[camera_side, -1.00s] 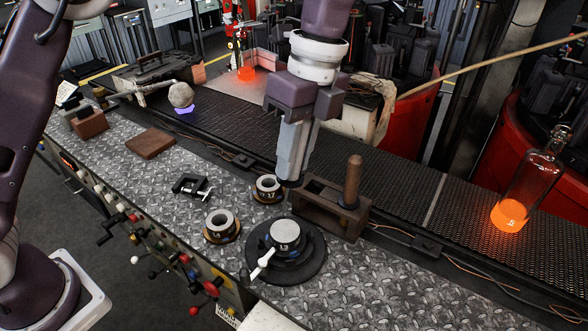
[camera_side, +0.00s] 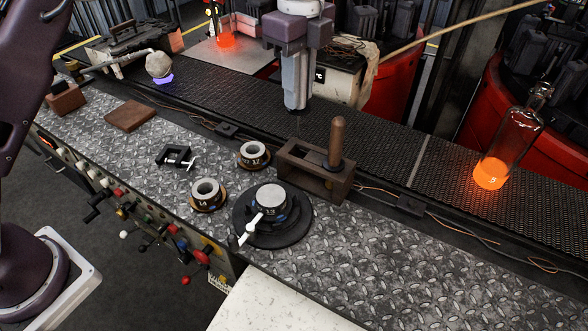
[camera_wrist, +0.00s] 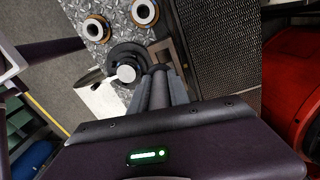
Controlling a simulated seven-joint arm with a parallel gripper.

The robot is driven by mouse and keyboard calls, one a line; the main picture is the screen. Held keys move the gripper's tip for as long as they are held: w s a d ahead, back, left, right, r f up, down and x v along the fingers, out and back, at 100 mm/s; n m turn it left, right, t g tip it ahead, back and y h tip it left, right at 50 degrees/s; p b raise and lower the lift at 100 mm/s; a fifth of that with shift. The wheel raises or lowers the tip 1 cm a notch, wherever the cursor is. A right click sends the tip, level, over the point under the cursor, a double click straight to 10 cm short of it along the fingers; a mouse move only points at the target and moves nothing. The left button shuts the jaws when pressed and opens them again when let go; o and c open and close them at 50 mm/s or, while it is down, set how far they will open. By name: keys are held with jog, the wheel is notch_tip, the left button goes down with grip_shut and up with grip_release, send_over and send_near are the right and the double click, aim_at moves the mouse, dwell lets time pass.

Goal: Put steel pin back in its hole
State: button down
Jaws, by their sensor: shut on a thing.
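My gripper (camera_side: 298,106) points straight down in the side view, raised clear of the bench, its tips in front of the black conveyor. It is shut on a dark grey cylinder, which I take to be the steel pin (camera_wrist: 158,88), seen between the fingers in the wrist view. The pin's lower end is hard to make out in the side view. A brown wooden rack (camera_side: 291,172) stands below, with a wooden-handled tool (camera_side: 337,140) upright at its right end. The rack also shows in the wrist view (camera_wrist: 180,62). I cannot make out which hole belongs to the pin.
A round dark fixture (camera_side: 296,232) with a steel disc marked 13 and a white lever sits before the rack. Two rings (camera_side: 207,190) (camera_side: 253,153) and a small black clamp (camera_side: 176,156) lie left. A glowing bottle (camera_side: 505,150) stands on the conveyor (camera_side: 400,145).

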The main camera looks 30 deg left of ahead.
notch_tip(320, 180, down, 10)
jog(key=w, duration=0.1)
jog(key=shift+a, duration=0.15)
jog(key=shift+f, duration=0.35)
jog(key=c, duration=1.2)
grip_release()
jog(key=shift+c, duration=0.2)
notch_tip(320, 180, up, 13)
jog(key=shift+f, duration=0.1)
